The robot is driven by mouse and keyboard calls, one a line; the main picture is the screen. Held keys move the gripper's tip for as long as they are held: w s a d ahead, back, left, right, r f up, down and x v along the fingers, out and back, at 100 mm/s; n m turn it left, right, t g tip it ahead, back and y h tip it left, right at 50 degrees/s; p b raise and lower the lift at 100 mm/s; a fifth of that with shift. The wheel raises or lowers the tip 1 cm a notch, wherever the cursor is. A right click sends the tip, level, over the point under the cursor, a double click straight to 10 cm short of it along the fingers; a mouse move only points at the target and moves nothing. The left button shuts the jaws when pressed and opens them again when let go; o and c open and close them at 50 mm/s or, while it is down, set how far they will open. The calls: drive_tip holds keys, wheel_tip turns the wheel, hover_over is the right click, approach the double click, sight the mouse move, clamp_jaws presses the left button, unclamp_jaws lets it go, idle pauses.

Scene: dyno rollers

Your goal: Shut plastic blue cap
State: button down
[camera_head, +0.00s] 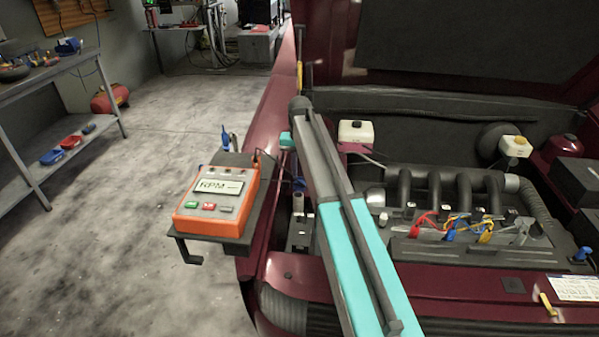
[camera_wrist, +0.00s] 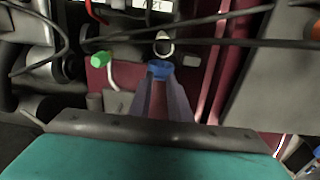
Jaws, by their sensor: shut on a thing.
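In the wrist view, the blue cap (camera_wrist: 160,68) sits between the tips of my gripper (camera_wrist: 160,79), which is shut on it. Just beyond the cap is a pale ring-shaped neck (camera_wrist: 164,47) with a dark middle. I cannot tell whether the cap touches it. In the head view, my arm hides most of the gripper. A small blue part (camera_head: 299,185) shows left of the arm, above a pale upright neck (camera_head: 298,204); it looks like the same cap.
An orange RPM meter (camera_head: 217,203) sits on a bracket at the left fender. A white reservoir (camera_head: 356,132) and the engine (camera_head: 440,190) are right of my arm. Dark cables (camera_wrist: 230,42) cross the wrist view near the neck. A green cap (camera_wrist: 100,59) is left of it.

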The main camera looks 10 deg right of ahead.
sight(296, 213)
drive_tip(key=shift+s+a, duration=0.1)
drive_tip(key=shift+s, duration=0.1)
drive_tip(key=shift+s+a+f+t+h+b, duration=0.1)
drive_tip(key=shift+s+a+t+h+b, duration=0.2)
drive_tip(key=shift+s+t+b, duration=0.6)
drive_tip(key=shift+s+a+f+t+h+b, duration=0.1)
drive_tip(key=shift+s+a+t+h+b, duration=0.15)
drive_tip(key=shift+s+t+b, duration=0.6)
drive_tip(key=shift+s+a+f+t+h+b, duration=0.3)
drive_tip(key=shift+s+f+t+b, duration=0.5)
drive_tip(key=shift+b, duration=0.5)
drive_tip(key=shift+s+a+f+t+h+b, duration=0.25)
drive_tip(key=shift+s+f+t+b, duration=0.25)
drive_tip(key=shift+s+t+b, duration=0.6)
drive_tip(key=shift+s+a+f+t+h+b, duration=0.3)
drive_tip(key=shift+s+f+t+b, duration=0.4)
drive_tip(key=shift+b, duration=0.75)
drive_tip(key=shift+s+a+f+b, duration=0.1)
drive_tip(key=shift+s+f+b, duration=0.15)
drive_tip(key=shift+f, duration=0.35)
drive_tip(key=shift+s+a+f+b, duration=0.1)
drive_tip(key=shift+s+f+b, duration=0.15)
drive_tip(key=shift+f, duration=0.6)
drive_tip(key=c, duration=2.5)
unclamp_jaws()
drive_tip(key=o, duration=0.9)
drive_tip(key=shift+w+r, duration=0.1)
drive_tip(key=shift+c, duration=0.2)
